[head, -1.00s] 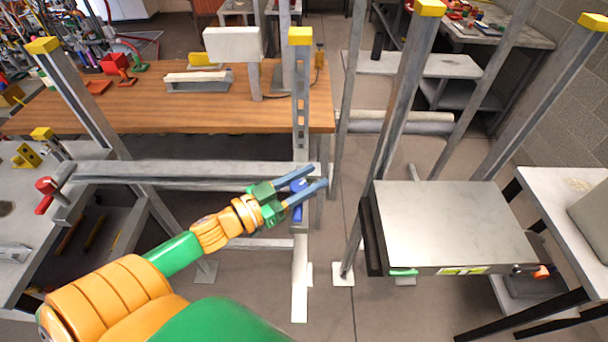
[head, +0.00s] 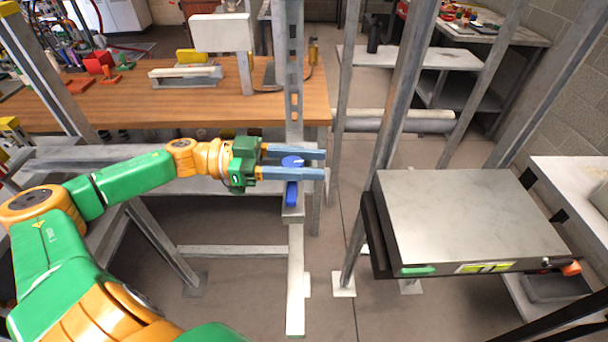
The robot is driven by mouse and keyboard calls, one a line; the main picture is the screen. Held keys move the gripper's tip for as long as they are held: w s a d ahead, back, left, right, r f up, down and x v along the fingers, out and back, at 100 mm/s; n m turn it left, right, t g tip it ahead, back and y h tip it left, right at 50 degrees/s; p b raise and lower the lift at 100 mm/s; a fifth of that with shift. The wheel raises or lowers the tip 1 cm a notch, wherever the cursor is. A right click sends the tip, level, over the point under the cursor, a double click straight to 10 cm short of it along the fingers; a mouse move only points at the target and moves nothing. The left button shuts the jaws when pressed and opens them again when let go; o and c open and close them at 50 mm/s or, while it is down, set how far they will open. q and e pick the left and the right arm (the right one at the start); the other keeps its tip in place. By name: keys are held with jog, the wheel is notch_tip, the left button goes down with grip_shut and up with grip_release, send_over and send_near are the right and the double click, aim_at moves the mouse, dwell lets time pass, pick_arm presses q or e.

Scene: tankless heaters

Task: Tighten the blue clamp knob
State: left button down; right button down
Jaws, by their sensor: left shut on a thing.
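The blue clamp knob (head: 292,162) sits on a grey upright post in the middle of the head view. A blue clamp part (head: 291,194) shows just below it on the same post. My left gripper (head: 324,164) reaches in from the left, with its two blue-grey fingers level, one on each side of the knob. It is shut on the knob, which shows between the fingers. My right gripper is not in view.
A grey heater-like box (head: 455,215) on a metal frame stands at the right. A wooden bench (head: 120,108) with a white panel (head: 221,33) lies behind the post. Grey metal posts (head: 398,90) stand right of the gripper.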

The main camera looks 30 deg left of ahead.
pick_arm(q)
jog(key=shift+s+f, duration=0.1)
jog(key=shift+f, duration=0.1)
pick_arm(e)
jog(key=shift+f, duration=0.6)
pick_arm(q)
jog(key=c, duration=0.6)
grip_release()
jog(key=shift+d, duration=0.15)
jog(key=shift+o, duration=0.9)
jog(key=shift+d+r, duration=0.1)
jog(key=shift+d, duration=0.05)
jog(key=v, duration=0.6)
jog(key=shift+a, duration=0.45)
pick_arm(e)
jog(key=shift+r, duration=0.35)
pick_arm(q)
jog(key=shift+r, duration=0.15)
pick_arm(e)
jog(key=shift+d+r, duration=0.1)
